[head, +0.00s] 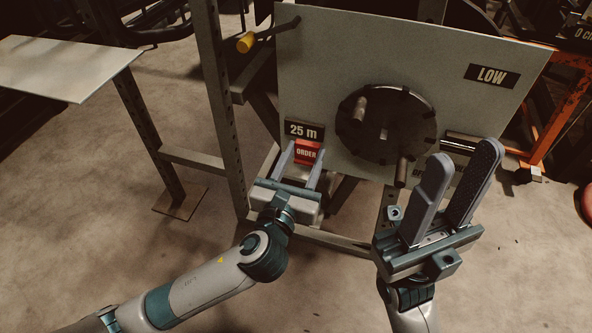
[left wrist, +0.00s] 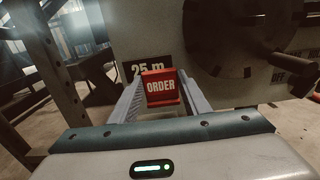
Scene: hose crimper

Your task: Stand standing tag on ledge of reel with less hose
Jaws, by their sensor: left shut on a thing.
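The red standing tag (head: 307,152) reads "ORDER". My left gripper (head: 305,160) is shut on it, with one finger on each side. In the left wrist view the tag (left wrist: 161,87) is upright between the fingertips, just in front of the "25 m" label (head: 304,131). Whether the tag touches a ledge below is hidden. A dark round disc (head: 386,125) with pegs is on the grey panel (head: 335,50), to the right of the tag. My right gripper (head: 462,165) is open and empty in front of the panel's lower right. I cannot make out any hose on the disc.
A "LOW" label (head: 491,76) is at the panel's upper right. A metal bar (head: 460,143) sticks out near my right gripper. A steel upright (head: 219,100) and a pale tabletop (head: 62,66) stand to the left. Open concrete floor lies in front.

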